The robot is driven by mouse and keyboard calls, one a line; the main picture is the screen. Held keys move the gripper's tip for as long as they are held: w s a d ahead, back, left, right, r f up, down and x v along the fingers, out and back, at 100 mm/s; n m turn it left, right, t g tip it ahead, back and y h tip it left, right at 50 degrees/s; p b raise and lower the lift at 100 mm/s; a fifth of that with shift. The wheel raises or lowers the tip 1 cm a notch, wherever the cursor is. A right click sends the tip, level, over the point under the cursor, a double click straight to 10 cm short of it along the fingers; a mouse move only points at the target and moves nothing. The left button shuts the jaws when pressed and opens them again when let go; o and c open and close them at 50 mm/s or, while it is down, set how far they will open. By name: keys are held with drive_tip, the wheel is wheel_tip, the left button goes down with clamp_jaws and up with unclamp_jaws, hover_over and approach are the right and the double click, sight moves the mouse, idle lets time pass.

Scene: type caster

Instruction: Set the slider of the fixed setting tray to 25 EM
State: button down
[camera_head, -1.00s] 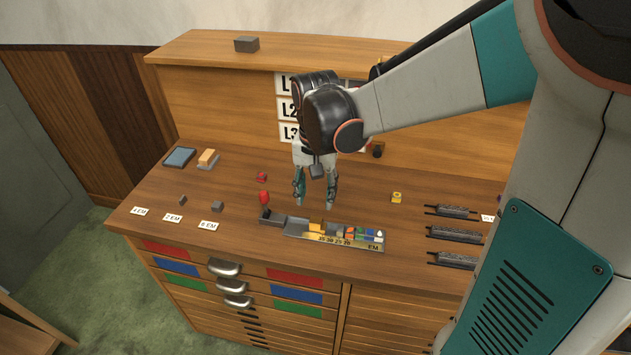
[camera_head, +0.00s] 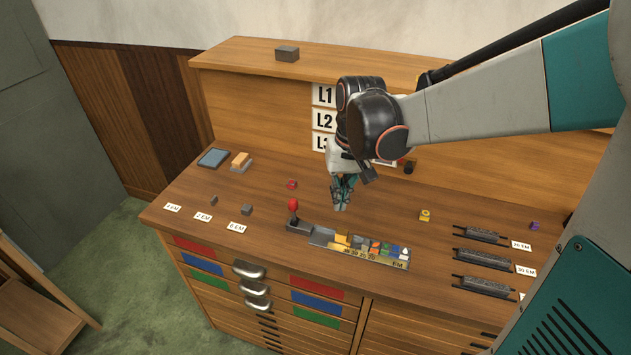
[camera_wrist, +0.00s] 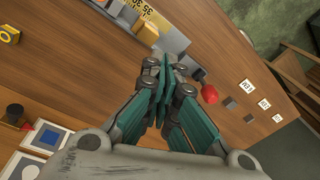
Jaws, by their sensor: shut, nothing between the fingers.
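The setting tray (camera_head: 322,237) lies on the bench top near its front edge, with a scale strip (camera_head: 375,256) marked in EM along its front. A yellow slider block (camera_head: 342,238) sits in the tray, towards its left part; its exact mark is too small to read. A lever with a red knob (camera_head: 293,204) stands at the tray's left end. My gripper (camera_head: 340,207) is shut and empty, above the bench just behind the tray. In the wrist view the shut fingers (camera_wrist: 163,65) point towards the tray, and the scale (camera_wrist: 138,8) is partly cut off.
Small coloured blocks (camera_head: 387,248) sit at the tray's right part. Dark bars with labels (camera_head: 485,260) lie at the right. A yellow piece (camera_head: 425,215) and a small red piece (camera_head: 292,184) lie behind. Small grey blocks (camera_head: 246,209) with EM cards lie at the left.

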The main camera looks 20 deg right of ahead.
sight(312, 227)
drive_tip(key=w+a+f+n, duration=0.1)
drive_tip(key=f+n, duration=0.2)
drive_tip(key=n, duration=0.1)
drive_tip(key=w+a+f+n+t+y, duration=0.1)
drive_tip(key=a+f+n, duration=0.1)
drive_tip(key=f+n, duration=0.1)
drive_tip(key=w+a+f+n+y+b, duration=0.1)
drive_tip(key=a+f+n, duration=0.1)
drive_tip(key=f+n, duration=0.2)
drive_tip(key=shift+w+n+t, duration=0.3)
drive_tip(key=shift+n, duration=0.6)
drive_tip(key=shift+d+f, duration=0.2)
drive_tip(key=shift+f, duration=0.2)
drive_tip(key=shift+s+d+r+b, duration=0.2)
drive_tip(key=shift+s+d+b, duration=0.25)
drive_tip(key=shift+s+d, duration=0.7)
drive_tip(key=shift+d, duration=0.25)
drive_tip(key=shift+d, duration=0.1)
